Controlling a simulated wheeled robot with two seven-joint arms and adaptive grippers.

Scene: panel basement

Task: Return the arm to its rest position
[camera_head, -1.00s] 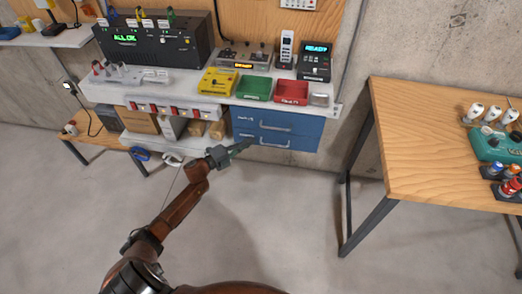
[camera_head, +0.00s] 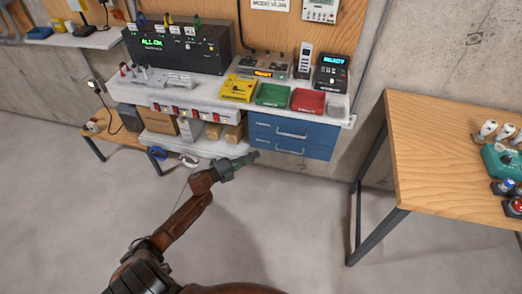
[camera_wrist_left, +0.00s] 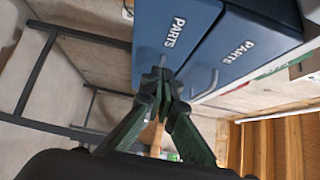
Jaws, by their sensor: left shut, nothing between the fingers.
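My left arm comes in from the bottom left in the head view. Its left gripper (camera_head: 254,156) is shut and empty, just left of and in front of the blue drawer unit (camera_head: 318,139). In the left wrist view the green fingers of the gripper (camera_wrist_left: 162,78) meet at their tips, with the blue drawers (camera_wrist_left: 190,32) marked "PARTS" behind them. Both drawers look closed. The right gripper is not in view.
A wooden table (camera_head: 450,150) stands at right. The floor between is clear.

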